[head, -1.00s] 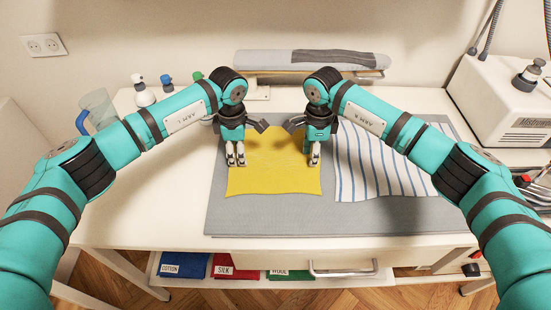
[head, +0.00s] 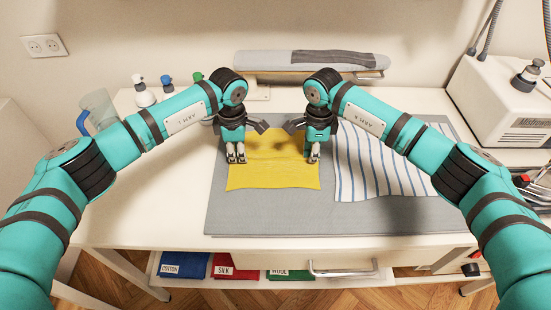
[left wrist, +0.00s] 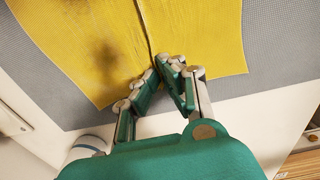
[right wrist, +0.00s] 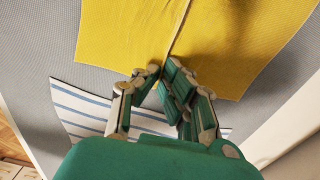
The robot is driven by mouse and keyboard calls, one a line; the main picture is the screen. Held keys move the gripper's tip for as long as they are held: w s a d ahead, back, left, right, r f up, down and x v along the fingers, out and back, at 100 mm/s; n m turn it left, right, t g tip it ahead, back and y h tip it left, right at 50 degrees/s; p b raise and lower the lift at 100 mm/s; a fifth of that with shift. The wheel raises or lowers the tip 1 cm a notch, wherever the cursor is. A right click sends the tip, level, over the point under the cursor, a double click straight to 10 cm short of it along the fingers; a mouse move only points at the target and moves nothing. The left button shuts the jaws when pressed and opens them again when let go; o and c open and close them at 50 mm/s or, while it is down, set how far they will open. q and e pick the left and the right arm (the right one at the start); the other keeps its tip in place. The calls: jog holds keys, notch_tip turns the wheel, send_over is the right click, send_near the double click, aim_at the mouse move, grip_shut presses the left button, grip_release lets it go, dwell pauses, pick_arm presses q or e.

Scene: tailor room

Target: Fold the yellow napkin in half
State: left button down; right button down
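The yellow napkin (head: 272,172) lies on the grey mat, spread between my two grippers. My left gripper (head: 236,159) is at its left edge and my right gripper (head: 312,158) is at its right edge. In the left wrist view, a thin raised crease runs across the napkin (left wrist: 90,45) to my closed fingertips (left wrist: 163,64). The right wrist view shows the same crease in the napkin (right wrist: 130,35), ending at my right fingertips (right wrist: 160,72). Both grippers appear to pinch the cloth at this crease. The napkin's far edge is partly hidden by my arms.
A blue-striped white cloth (head: 375,165) lies right of the napkin on the grey mat (head: 300,218). A small ironing board (head: 270,60) stands behind. A pitcher (head: 98,108) and several bottles stand back left. A white machine (head: 500,100) stands at the right.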

pick_arm(q)
jog(key=shift+a+f, duration=0.1)
pick_arm(e)
jog(key=shift+d+f, duration=0.1)
